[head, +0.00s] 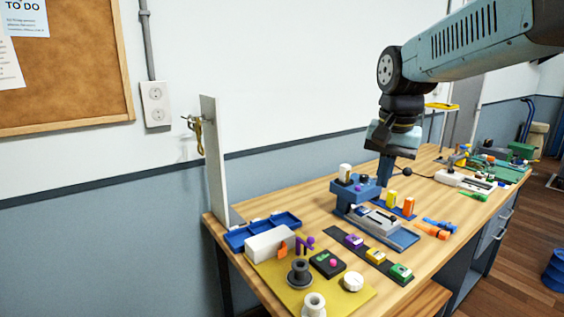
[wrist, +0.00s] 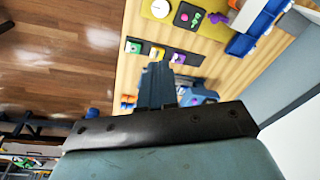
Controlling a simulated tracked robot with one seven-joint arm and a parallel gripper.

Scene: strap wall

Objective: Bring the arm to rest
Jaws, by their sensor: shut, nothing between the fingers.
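My arm reaches in from the upper right in the head view, with my gripper (head: 384,170) pointing down over the wooden workbench (head: 330,212). The fingers are shut with nothing between them. In the head view the fingertips show close beside a blue fixture (head: 356,190); I cannot tell whether they touch it. In the wrist view my gripper (wrist: 156,72) shows as closed dark fingers, with blue parts partly hidden behind them.
A yellow mat (head: 350,303) with spools and a blue tray (head: 262,230) lie at the near left. An upright white board (head: 213,150) stands at the left edge. Several small coloured blocks and tools lie around the fixture. Bare wood shows between them.

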